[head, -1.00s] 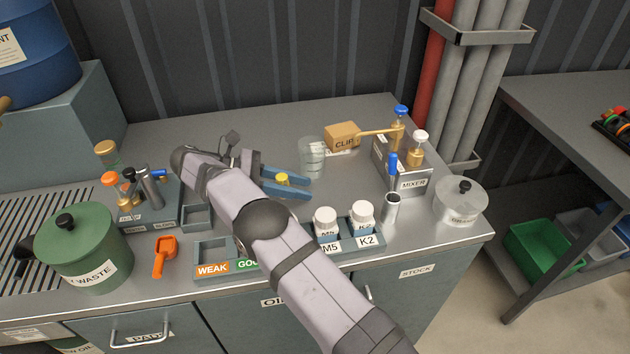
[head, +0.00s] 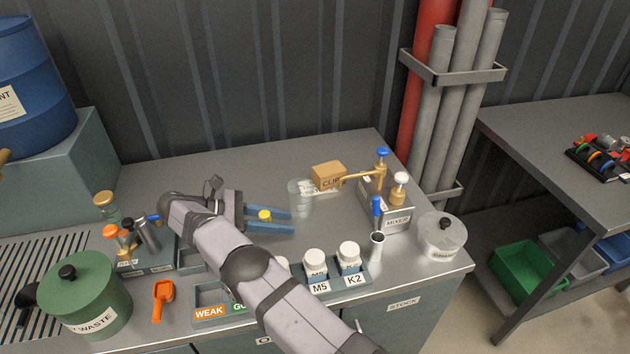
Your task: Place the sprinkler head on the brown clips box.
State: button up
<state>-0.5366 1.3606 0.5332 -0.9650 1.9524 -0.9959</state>
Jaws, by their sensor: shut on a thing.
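The brown clips box (head: 327,174), a small carton marked CLIP, stands on the bench towards the back wall. My gripper (head: 287,222) is left of and nearer than the box, with its blue fingers pointing right. It is shut on a small yellow, brass-like piece (head: 265,215), which appears to be the sprinkler head. Only the top of this piece shows between the fingers; its lower part is hidden. The piece is apart from the box. I cannot tell its height above the bench.
A clear beaker (head: 300,194) stands between my fingertips and the box. The mixer (head: 392,212), with a brass spout reaching towards the box, is to the right. White bottles (head: 348,255) stand in a front rack. Bench room behind my gripper is clear.

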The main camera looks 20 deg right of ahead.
jog(key=w+r+n+t+p, duration=0.4)
jog(key=w+r+t+p, duration=0.1)
jog(key=w+r+p, duration=0.25)
notch_tip(320, 180, up, 4)
jog(key=n+t+y+b, duration=0.6)
jog(key=n+t+b, duration=0.1)
jog(key=n, duration=0.2)
send_over(332, 162)
jog(key=shift+m+t, duration=0.3)
jog(key=shift+f, duration=5)
jog(key=shift+w+f, duration=0.1)
jog(key=shift+f, duration=0.05)
jog(key=o, duration=1.1)
